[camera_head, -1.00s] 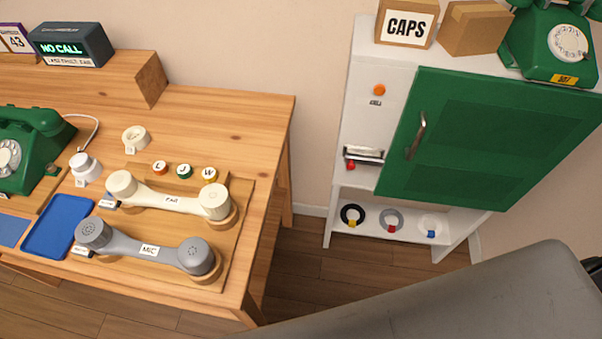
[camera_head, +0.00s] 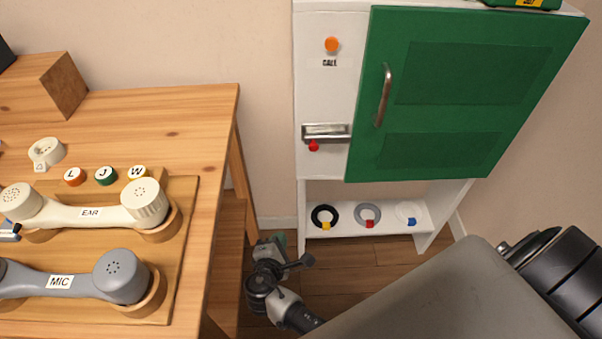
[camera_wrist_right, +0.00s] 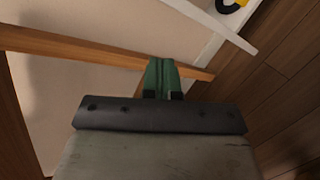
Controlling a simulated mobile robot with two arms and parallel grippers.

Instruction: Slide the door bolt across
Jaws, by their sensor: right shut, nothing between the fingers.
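The door bolt (camera_head: 327,131) is a silver bar with a red knob (camera_head: 313,146) at its left end. It sits on the white cabinet frame (camera_head: 326,85), left of the green door (camera_head: 455,95), and I cannot tell if it reaches the door. The door has a silver handle (camera_head: 383,95) and looks closed. My right gripper (camera_head: 279,240) is low, between the table and the cabinet, below and left of the bolt and apart from it. Its green fingers (camera_wrist_right: 161,76) are together and empty in the right wrist view. My left gripper is not in view.
The wooden table (camera_head: 190,110) stands at the left, its leg close to my right gripper. An orange call button (camera_head: 332,44) is above the bolt. Rings with coloured tags (camera_head: 368,214) are on the shelf below the door. Open floor lies in front of the cabinet.

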